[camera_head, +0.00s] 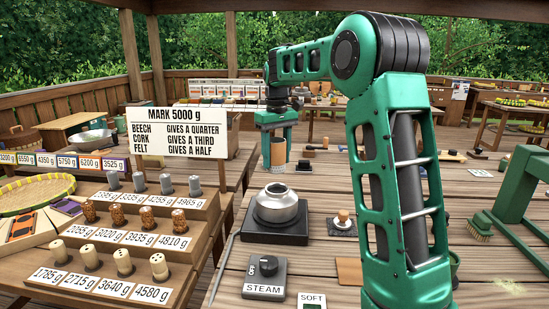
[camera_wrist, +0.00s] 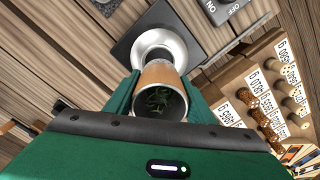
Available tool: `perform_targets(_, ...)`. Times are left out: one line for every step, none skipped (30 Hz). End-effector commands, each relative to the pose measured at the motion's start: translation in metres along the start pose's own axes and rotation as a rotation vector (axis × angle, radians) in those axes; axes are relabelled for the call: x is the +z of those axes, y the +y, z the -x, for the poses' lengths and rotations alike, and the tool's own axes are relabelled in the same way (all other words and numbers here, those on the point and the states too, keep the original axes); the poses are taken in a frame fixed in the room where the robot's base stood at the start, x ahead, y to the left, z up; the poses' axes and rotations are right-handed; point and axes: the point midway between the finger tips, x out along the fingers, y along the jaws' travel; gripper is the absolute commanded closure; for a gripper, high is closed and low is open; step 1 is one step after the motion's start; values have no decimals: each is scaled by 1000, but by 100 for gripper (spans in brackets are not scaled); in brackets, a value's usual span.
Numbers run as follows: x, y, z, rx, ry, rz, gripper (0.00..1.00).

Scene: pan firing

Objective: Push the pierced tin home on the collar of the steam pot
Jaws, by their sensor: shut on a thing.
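The steam pot (camera_head: 281,207) is a squat silver vessel on a dark square base. In the head view the tin's foot appears above the pot, with a gap in the picture.
The STEAM knob box (camera_head: 265,278) stands in front of the pot. A wooden-knobbed tool (camera_head: 342,219) lies right of it. Stepped racks of labelled plugs (camera_head: 150,232) and a sign (camera_head: 178,132) stand on the left. My arm hides part of the bench's right side.

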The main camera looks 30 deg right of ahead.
Motion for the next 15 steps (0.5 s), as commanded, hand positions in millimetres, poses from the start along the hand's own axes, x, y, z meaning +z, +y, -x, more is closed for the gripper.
perform_targets(1,2,0,0,1,-2,82)
perform_targets(2,2,1,0,1,-2,82)
perform_targets(3,2,0,0,1,-2,82)
perform_targets(2,2,-2,0,0,-2,82)
perform_targets(2,2,-3,0,0,-3,82)
perform_targets(2,2,-6,0,-1,-2,82)
perform_targets(2,2,-8,-1,-2,-2,82)
perform_targets(2,1,-10,0,-2,-2,82)
perform_targets(2,1,-13,0,-1,-1,82)
perform_targets(2,1,-16,0,-1,-1,82)
perform_targets(2,0,-18,0,-1,0,82)
perform_targets(2,0,-22,-1,-2,0,82)
perform_targets(2,-1,-24,-1,-2,1,82)
perform_targets(1,-1,-27,-1,-1,1,82)
perform_targets(1,-2,-30,0,-1,2,82)
